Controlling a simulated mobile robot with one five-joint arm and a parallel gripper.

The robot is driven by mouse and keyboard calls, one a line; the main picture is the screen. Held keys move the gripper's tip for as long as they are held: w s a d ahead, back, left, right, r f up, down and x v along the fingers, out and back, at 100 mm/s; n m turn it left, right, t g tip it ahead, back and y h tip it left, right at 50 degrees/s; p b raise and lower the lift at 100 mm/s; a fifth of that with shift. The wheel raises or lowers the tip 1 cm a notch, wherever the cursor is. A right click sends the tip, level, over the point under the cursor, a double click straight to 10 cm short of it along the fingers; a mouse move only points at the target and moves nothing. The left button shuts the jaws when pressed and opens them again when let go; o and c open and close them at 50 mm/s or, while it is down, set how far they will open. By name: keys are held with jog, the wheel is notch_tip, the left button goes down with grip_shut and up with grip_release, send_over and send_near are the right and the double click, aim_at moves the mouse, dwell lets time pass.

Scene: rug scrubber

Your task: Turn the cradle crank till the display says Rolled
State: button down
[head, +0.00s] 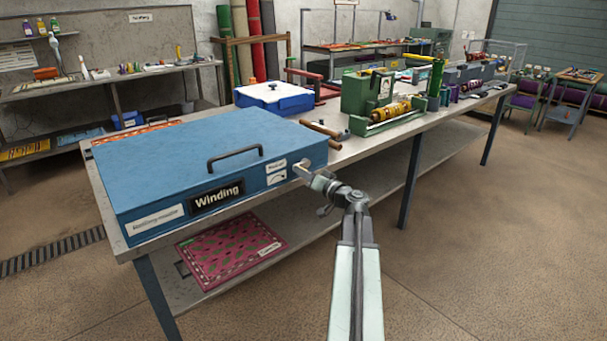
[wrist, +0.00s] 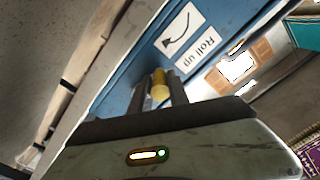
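The blue cradle housing (head: 200,165) sits on the near end of the bench. The black display (head: 217,196) on its front reads "Winding". The crank's yellow handle (head: 301,169) stands out at the housing's right front corner. In the wrist view the yellow handle (wrist: 160,84) lies between my gripper's two dark fingers (wrist: 163,92), which appear closed on it. In the head view my gripper (head: 312,178) reaches this corner from the lower right. A "Roll up" label with a curved arrow (wrist: 180,27) is beside the handle. The crank arm itself is mostly hidden.
A black carry handle (head: 235,157) is on the housing's top. A brown rod (head: 322,131), a blue-and-white box (head: 273,96) and a green machine (head: 369,92) stand farther along the bench. A pink rug (head: 230,250) lies on the lower shelf.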

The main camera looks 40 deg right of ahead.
aim_at(306, 164)
jog(key=shift+r+m, duration=0.15)
jog(key=shift+m, duration=0.15)
jog(key=shift+d+r+m+p, duration=0.15)
jog(key=shift+r+m+p, duration=0.55)
jog(key=shift+m, duration=0.5)
jog(key=m, duration=0.1)
jog(key=r+m+p, duration=0.1)
jog(key=m, duration=0.1)
jog(key=shift+d+r+m+p, duration=0.2)
jog(key=shift+d+m+p, duration=0.1)
jog(key=shift+d, duration=0.05)
jog(key=shift+s+d+r+m+p, duration=0.1)
jog(key=shift+d+r+m+p, duration=0.2)
jog(key=shift+m, duration=0.7)
jog(key=shift+w+d+r+m+p, duration=0.1)
jog(key=shift+d+r+m+p, duration=0.2)
jog(key=shift+m, duration=0.7)
jog(key=shift+s+d+r+m+p, duration=0.1)
jog(key=shift+d+r+m+p, duration=0.2)
jog(key=shift+m, duration=0.7)
jog(key=shift+d+f, duration=0.1)
jog(key=c, duration=1.3)
grip_release()
jog(key=shift+o, duration=0.2)
